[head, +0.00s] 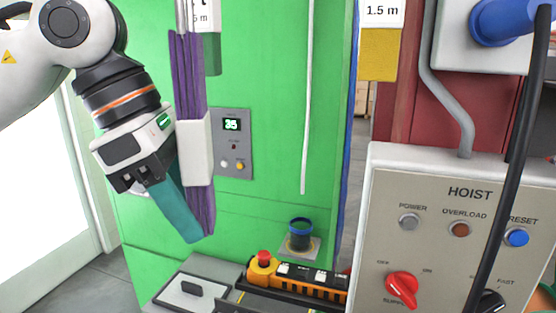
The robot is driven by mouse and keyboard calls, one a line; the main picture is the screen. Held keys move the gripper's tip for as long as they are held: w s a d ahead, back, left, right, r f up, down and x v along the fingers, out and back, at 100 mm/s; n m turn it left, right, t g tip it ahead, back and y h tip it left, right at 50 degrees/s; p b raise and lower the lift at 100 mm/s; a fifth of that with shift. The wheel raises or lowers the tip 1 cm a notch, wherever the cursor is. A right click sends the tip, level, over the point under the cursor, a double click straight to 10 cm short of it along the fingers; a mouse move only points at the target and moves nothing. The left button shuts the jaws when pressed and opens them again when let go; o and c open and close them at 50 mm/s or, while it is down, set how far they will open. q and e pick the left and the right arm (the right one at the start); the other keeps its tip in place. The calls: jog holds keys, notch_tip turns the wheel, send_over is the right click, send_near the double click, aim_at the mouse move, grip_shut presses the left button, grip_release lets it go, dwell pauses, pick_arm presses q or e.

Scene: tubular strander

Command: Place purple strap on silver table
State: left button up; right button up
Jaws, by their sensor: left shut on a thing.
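The purple strap (187,75) hangs as a long folded bundle at the left centre of the head view, with a white sleeve (195,148) around its lower part. My left gripper (184,210) comes in from the left and is shut on the strap, with a teal finger lying against its lower end. The strap's top runs up to the picture's upper edge by a white tag. A grey surface (213,272) shows low in the view; I cannot tell if it is the silver table. My right gripper is not in view.
A green cabinet (265,70) with a small display panel (233,145) stands behind the strap. The hoist panel (440,220) and a black cable (520,110) fill the right.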

pick_arm(q)
jog(key=w+a+f+m+g+y+b, duration=0.15)
jog(key=f+m, duration=0.35)
jog(key=f, duration=0.5)
jog(key=w+a+f+m+g, duration=0.25)
jog(key=f+m, duration=0.25)
jog(key=f, duration=0.5)
jog(key=s+a+f+m+y, duration=0.1)
jog(key=s+a+f+m, duration=0.1)
jog(key=f, duration=0.7)
jog(key=s+a+f+m+g+y, duration=0.1)
jog(key=s+a+f+m+y, duration=0.1)
jog(key=f+m, duration=0.5)
jog(key=shift+s+a+f+m+b, duration=0.3)
jog(key=shift+s+a+f, duration=0.25)
jog(key=shift+s+f, duration=0.45)
jog(key=shift+r, duration=0.15)
